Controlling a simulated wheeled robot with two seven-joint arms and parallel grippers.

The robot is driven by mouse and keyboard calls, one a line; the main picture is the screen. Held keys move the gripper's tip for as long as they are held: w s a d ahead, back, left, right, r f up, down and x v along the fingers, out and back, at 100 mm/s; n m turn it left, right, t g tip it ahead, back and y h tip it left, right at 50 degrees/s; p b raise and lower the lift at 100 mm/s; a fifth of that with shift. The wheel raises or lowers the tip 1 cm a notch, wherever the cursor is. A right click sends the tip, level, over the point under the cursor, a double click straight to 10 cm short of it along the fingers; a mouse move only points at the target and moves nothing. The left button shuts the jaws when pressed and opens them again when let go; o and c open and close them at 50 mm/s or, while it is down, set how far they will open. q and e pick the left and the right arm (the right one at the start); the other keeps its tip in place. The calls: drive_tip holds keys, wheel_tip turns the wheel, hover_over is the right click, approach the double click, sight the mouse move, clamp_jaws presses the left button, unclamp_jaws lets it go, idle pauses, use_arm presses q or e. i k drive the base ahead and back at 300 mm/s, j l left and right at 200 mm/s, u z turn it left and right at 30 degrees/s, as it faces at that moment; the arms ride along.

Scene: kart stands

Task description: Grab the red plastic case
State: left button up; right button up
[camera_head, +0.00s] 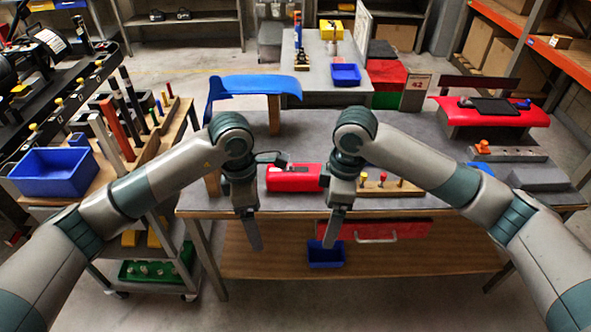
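The red plastic case (293,178) lies on the grey tabletop of the workbench (300,136), near the middle of the view. Its right end is partly hidden behind my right wrist. My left gripper (253,237) points down at the left of the case, in front of the bench's near edge. My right gripper (334,230) points down at the right of the case, also over the near edge. Neither gripper is seen to touch the case. The fingers of both show nearly edge-on, so their opening is unclear, and nothing shows between them.
A blue curved panel (252,86) stands on wooden supports behind the case. A wooden block with pegs (385,189) is right of the case. A red drawer (400,231) hangs under the bench. A tool cart with a blue bin (54,174) stands left.

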sight(305, 177)
drive_tip(key=i, duration=1.1)
